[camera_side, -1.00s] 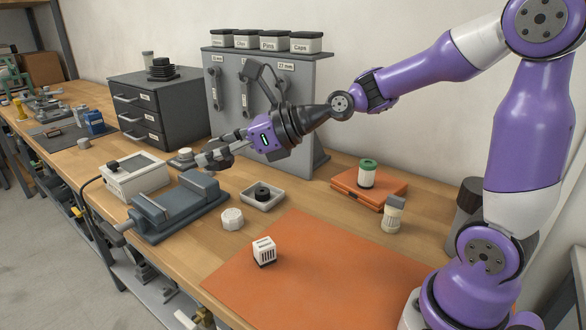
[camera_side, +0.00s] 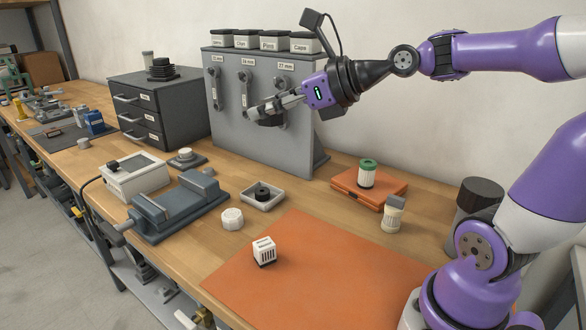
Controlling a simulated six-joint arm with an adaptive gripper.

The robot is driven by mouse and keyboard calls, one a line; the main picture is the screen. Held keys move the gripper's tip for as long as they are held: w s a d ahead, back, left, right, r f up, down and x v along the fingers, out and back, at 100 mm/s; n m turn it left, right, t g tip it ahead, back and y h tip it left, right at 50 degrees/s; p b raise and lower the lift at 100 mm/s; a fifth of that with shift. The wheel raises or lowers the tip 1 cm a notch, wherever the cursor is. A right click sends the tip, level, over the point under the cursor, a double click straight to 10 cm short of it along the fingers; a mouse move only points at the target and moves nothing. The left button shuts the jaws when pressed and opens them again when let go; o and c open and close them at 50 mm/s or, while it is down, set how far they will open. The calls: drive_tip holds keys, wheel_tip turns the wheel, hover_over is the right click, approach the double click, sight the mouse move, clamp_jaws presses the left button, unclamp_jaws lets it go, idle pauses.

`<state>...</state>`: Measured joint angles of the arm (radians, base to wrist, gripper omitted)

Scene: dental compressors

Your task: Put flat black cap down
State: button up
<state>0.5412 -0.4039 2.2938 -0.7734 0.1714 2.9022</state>
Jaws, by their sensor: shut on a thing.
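My gripper (camera_side: 258,112) is shut on the flat black cap (camera_side: 268,122), which shows as a dark disc at the fingertips, partly hidden by the fingers. It hangs in the air in front of the grey tool panel (camera_side: 232,135), well above the bench. A small tray (camera_side: 277,204) on the bench holds a black ring-like part (camera_side: 262,194).
A grey vise (camera_side: 180,207), a white box device (camera_side: 137,180) and a white round cap (camera_side: 232,219) stand on the bench. A white cube (camera_side: 264,250) sits on the orange mat (camera_side: 310,275), mostly clear. An orange box (camera_side: 385,190) carries a green-topped jar (camera_side: 367,172).

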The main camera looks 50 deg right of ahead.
drive_tip(key=w+d+f, duration=0.2)
drive_tip(key=d+f, duration=0.4)
drive_tip(key=f, duration=0.3)
drive_tip(key=m+h, duration=0.3)
drive_tip(key=h, duration=0.1)
hover_over(311, 219)
wheel_tip(311, 219, down, 11)
drive_tip(key=shift+t, duration=0.4)
drive_tip(key=shift+f, duration=3.45)
drive_tip(key=shift+f, duration=0.4)
drive_tip(key=o, duration=1.2)
drive_tip(key=shift+o, duration=0.2)
